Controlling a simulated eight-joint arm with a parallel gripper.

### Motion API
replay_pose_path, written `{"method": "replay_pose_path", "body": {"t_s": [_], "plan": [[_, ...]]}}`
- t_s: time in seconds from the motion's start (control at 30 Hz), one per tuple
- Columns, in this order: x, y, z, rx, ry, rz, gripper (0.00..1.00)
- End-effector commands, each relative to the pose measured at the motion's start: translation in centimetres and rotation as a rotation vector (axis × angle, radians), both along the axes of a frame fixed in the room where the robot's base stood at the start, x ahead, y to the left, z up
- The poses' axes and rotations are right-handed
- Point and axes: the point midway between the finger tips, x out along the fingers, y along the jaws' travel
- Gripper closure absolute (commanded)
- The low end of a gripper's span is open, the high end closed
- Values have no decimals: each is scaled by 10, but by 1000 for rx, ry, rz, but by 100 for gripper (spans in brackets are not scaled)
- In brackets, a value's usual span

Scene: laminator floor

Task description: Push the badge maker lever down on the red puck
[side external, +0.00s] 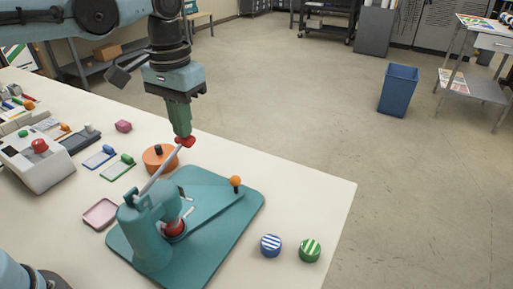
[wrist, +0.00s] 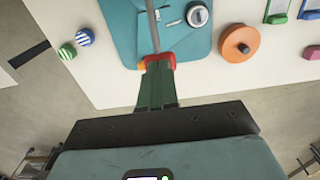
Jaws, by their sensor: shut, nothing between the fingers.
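The teal badge maker (side external: 147,236) stands on its teal base plate near the table's front edge. Its grey lever (side external: 161,170) is raised, slanting up to a red knob (side external: 186,142). The red puck (side external: 174,227) sits low beside the press column, partly hidden by it. My gripper (side external: 183,135) is shut and points down, its green fingertips at the lever's knob; they look in contact, but I cannot tell for sure. The wrist view shows the fingertips (wrist: 157,63) over the knob, hiding part of it, with the lever rod (wrist: 153,28) running away beyond.
An orange-knobbed swing arm (side external: 235,182) lies across the base plate. An orange disc (side external: 154,164) with a black knob stands close behind the lever. Striped blue (side external: 271,245) and green (side external: 310,250) pucks sit at front right. A pink tray (side external: 100,214) lies left of the press.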

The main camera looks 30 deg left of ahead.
Motion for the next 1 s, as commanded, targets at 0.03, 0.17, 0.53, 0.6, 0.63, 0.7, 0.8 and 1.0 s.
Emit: {"method": "replay_pose_path", "body": {"t_s": [0.03,0.17,0.53,0.6,0.63,0.7,0.8,1.0], "plan": [[0,0,-3,0,1,0,100],[0,0,-9,0,1,0,100],[0,0,-25,0,1,0,100],[0,0,-28,0,1,0,100],[0,0,-30,0,1,0,100],[0,0,-33,0,1,0,100],[0,0,-38,0,1,0,100],[0,0,-46,0,1,0,100]]}}
